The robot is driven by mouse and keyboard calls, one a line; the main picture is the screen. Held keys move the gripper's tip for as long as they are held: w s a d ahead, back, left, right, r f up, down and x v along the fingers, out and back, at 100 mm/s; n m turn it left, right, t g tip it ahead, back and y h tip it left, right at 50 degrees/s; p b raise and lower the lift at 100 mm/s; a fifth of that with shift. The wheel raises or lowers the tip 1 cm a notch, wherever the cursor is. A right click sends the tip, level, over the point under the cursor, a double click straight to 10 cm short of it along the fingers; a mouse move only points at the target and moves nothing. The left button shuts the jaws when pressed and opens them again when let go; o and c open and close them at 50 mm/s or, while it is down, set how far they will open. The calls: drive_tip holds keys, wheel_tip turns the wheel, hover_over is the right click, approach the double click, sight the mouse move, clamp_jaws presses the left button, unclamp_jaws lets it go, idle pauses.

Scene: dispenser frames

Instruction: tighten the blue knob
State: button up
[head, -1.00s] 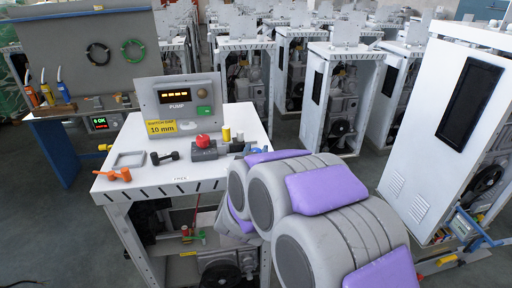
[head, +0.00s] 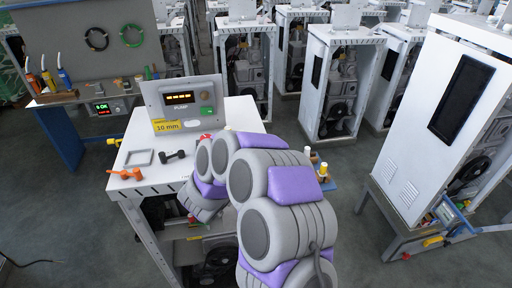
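I cannot make out the blue knob in the head view; my arm covers the right part of the white-topped pump table (head: 238,112). A small blue piece (head: 334,186) shows just right of my arm, but I cannot tell what it is. A bit of a red part (head: 205,137) shows behind my arm's upper end. My gripper is not visible; my grey and purple arm links hide the area where the arm ends. The pump panel (head: 182,104) stands at the back of the table with a lit display and a yellow "10 mm" label.
On the table's left lie an orange tool (head: 125,174), a grey square frame (head: 139,157) and a black dumbbell-shaped part (head: 171,156). Two yellow-and-white pieces (head: 322,168) show right of my arm. A tall white cabinet (head: 436,110) stands at right, with open floor between.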

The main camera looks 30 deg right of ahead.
idle(0.4)
drive_tip(key=o, duration=0.9)
drive_tip(key=shift+a, duration=0.1)
drive_tip(key=shift+o, duration=0.2)
drive_tip(key=v, duration=1.7)
drive_tip(key=shift+a+p, duration=0.3)
drive_tip(key=shift+p, duration=0.15)
drive_tip(key=shift+f, duration=0.1)
